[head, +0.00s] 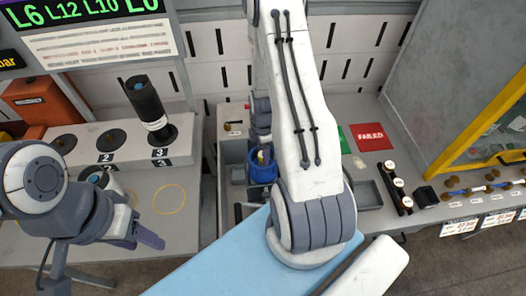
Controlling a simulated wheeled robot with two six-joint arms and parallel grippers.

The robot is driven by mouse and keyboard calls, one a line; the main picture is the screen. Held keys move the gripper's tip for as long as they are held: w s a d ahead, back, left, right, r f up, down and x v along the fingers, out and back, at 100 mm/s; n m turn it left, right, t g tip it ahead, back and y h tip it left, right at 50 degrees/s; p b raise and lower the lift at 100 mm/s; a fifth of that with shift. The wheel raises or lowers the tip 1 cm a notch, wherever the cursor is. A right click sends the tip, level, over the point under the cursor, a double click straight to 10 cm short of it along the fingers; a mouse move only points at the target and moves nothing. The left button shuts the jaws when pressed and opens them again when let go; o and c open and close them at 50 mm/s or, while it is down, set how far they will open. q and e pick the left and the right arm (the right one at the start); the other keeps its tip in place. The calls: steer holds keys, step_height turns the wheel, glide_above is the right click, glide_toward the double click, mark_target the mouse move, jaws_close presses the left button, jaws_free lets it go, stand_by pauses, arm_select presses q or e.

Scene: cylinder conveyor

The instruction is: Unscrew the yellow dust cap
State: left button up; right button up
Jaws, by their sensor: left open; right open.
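A small yellow patch, likely the yellow dust cap (261,157), shows at the top of a blue cylinder (263,174) in a grey fixture at the centre. My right gripper (262,146) is open, pointing down at the top of that cylinder; its fingers are small and partly hidden, so I cannot tell whether they touch the cap. My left gripper (146,238) is open and empty, low over the left bench, apart from the fixture. My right arm hides the area just right of the cylinder.
A black cylinder with a white band (146,103) stands on a numbered rack (174,151) at left. A yellow ring (169,199) marks the left bench. A red FAILED mat (369,137), an empty grey tray (367,194) and a black holder (394,187) lie right of my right arm.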

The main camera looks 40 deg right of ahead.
steer(key=shift+r+p, duration=1)
steer(key=shift+r, duration=0.3)
steer(key=m, duration=0.3)
steer(key=shift+m, duration=0.3)
steer(key=m, duration=0.2)
steer(key=shift+m, duration=0.3)
steer(key=m, duration=0.6)
